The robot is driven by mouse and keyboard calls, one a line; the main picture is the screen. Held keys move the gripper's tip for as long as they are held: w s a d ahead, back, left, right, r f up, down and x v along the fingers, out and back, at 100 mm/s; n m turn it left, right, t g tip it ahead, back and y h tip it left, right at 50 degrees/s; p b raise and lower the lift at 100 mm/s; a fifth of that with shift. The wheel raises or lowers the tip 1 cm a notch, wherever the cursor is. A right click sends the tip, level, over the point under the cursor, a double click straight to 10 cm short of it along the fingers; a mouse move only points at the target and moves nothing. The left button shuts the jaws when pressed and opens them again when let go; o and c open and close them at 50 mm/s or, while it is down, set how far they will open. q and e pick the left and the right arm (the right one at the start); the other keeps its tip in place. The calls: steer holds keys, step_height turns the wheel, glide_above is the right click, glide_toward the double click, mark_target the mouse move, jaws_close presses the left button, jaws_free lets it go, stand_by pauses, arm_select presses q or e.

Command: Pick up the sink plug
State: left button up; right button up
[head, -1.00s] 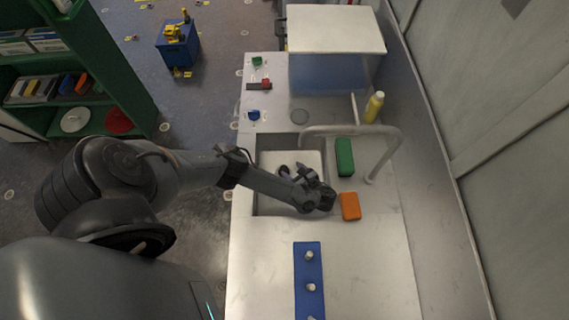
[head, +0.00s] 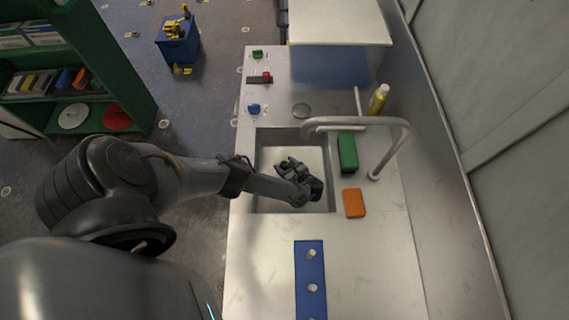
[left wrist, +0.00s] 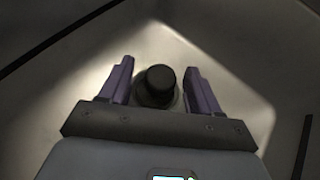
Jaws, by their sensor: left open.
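The sink plug (left wrist: 160,84) is a dark, round-topped piece on the sink floor, seen in the left wrist view between my two purple fingers. My left gripper (left wrist: 158,82) is open, with one finger on each side of the plug and a gap visible on both sides. In the head view my left gripper (head: 284,168) is down inside the sink (head: 312,157), and the arm and hand hide the plug there. My right gripper is in neither view.
A curved grey faucet (head: 355,122) arches over the sink's right side. A green block (head: 347,153) and an orange block (head: 354,203) lie right of the sink. A blue strip with pegs (head: 310,272) lies in front. A yellow bottle (head: 379,98) stands behind.

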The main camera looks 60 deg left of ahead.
arm_select(q)
steer(key=shift+a+f, duration=0.2)
steer(key=shift+a, duration=0.15)
steer(key=c, duration=1)
steer(key=shift+c, duration=0.2)
